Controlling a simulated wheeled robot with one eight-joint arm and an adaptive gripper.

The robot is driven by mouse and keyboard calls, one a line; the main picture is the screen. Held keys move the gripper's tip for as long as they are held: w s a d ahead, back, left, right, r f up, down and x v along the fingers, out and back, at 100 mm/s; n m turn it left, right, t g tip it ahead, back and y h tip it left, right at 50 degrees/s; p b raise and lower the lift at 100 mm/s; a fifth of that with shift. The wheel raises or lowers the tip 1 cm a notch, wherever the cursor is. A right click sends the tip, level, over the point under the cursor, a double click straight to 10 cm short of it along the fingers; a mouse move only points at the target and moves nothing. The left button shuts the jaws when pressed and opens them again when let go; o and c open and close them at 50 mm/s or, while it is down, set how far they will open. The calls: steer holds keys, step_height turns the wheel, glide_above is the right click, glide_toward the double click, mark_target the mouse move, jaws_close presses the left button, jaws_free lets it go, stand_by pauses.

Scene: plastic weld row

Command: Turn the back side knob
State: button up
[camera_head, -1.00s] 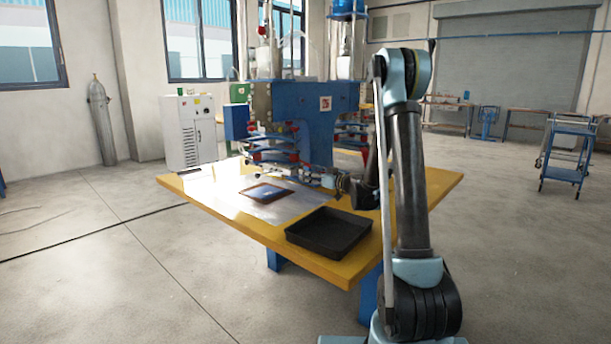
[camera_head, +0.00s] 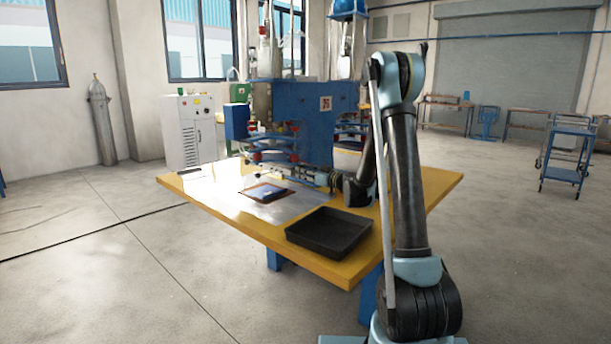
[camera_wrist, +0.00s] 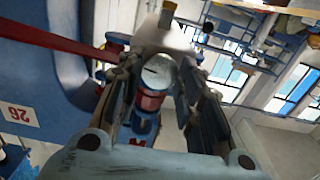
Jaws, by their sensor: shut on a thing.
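The blue welding machine (camera_head: 303,122) stands at the back of a yellow table (camera_head: 425,205). In the wrist view, a round knob-like part (camera_wrist: 158,74) with a pale end and a red band sits between the two fingers of my gripper (camera_wrist: 154,88). The fingers are shut on it from both sides. In the head view, my gripper (camera_head: 320,180) is low against the machine's right front, and the knob cannot be made out there. Whether the knob has turned cannot be told.
A black tray (camera_head: 328,232) stands at the table's front right. A brown-edged plate (camera_head: 265,192) with a small dark and blue piece lies left of it. A white cabinet (camera_head: 187,133) stands behind. The floor at left is open.

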steer(key=shift+m, duration=16.1)
steer(key=o, duration=1.1)
steer(key=shift+c, duration=0.2)
